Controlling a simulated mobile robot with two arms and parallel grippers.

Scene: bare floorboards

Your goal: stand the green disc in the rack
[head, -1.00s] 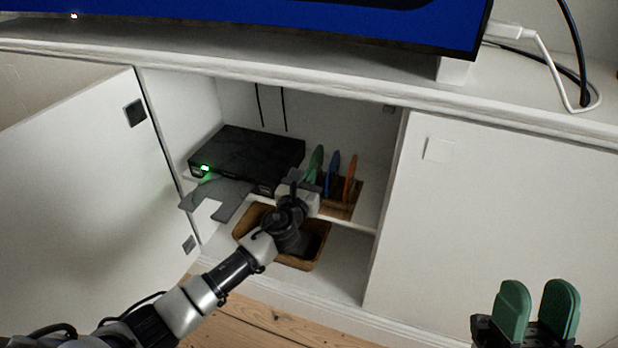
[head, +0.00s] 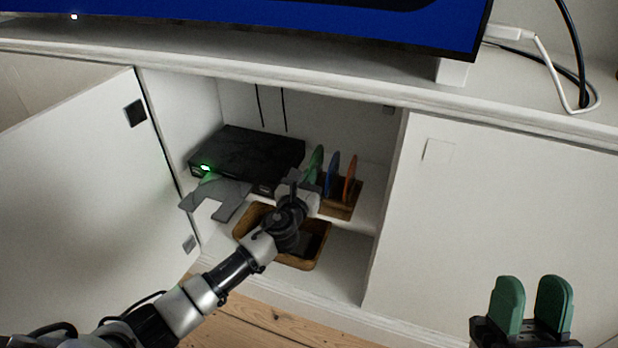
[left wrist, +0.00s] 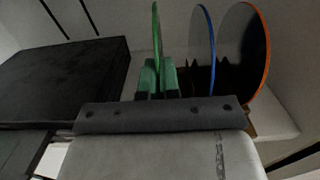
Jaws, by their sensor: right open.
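The green disc (head: 316,163) stands on edge at the left of the blue disc (head: 333,175) and the orange disc (head: 350,180). The wooden rack (head: 345,212) is under the discs on the cabinet shelf. My left gripper (left wrist: 158,78) has its green fingers close together on either side of the green disc (left wrist: 156,35) in the left wrist view. The gripper hides the disc's lower edge, so I cannot tell whether it sits in a slot. My right gripper (head: 530,295) is open and empty at the lower right, away from the cabinet.
A black box (head: 250,150) with a green light stands left of the discs. A grey flat notched piece (head: 215,193) juts out before it. A brown basket (head: 318,250) is below the shelf. The open cabinet door (head: 75,180) bounds the left, a closed panel (head: 490,210) the right.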

